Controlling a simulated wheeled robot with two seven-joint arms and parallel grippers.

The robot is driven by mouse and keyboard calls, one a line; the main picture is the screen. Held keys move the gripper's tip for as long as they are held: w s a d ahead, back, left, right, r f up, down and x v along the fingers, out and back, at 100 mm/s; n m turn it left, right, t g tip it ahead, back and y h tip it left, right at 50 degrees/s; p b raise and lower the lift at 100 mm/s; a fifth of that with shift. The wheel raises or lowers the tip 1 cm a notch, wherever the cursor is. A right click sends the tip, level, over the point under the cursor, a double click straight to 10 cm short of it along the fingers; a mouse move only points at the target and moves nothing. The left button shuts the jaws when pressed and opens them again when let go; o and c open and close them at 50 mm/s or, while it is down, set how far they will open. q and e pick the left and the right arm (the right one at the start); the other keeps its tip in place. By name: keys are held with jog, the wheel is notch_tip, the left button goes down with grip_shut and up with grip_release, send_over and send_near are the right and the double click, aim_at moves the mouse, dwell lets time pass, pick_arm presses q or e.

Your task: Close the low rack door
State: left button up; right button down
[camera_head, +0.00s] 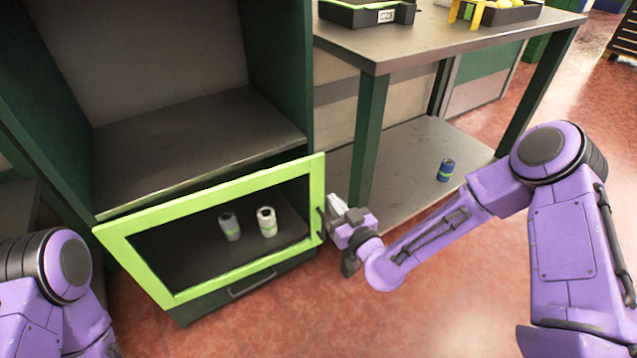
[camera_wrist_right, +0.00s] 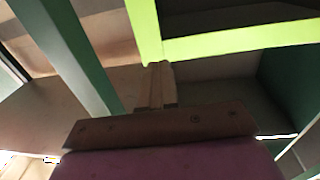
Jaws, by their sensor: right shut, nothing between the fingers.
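The low rack door (camera_head: 210,192) has a bright green frame around a see-through pane, with a dark handle (camera_head: 320,223) on its right side. It stands close to the rack front, and its right edge sticks out a little past the rack's right post, so it looks slightly ajar. My right gripper (camera_head: 334,205) is shut and empty, just right of the door's handle side; whether it touches is unclear. In the right wrist view the shut fingers (camera_wrist_right: 160,84) point towards the green door frame (camera_wrist_right: 146,32). My left gripper is out of view.
A white can (camera_head: 267,222) and a greyer can (camera_head: 229,227) show through the pane. A drawer handle (camera_head: 252,284) lies below. A table (camera_head: 430,42) stands right of the rack, its leg (camera_head: 368,135) close to my right gripper. A blue can (camera_head: 445,170) is on its lower shelf.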

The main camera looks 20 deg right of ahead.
aim_at(311, 173)
jog(key=b+x, duration=0.1)
jog(key=x, duration=0.8)
jog(key=shift+w+b, duration=0.35)
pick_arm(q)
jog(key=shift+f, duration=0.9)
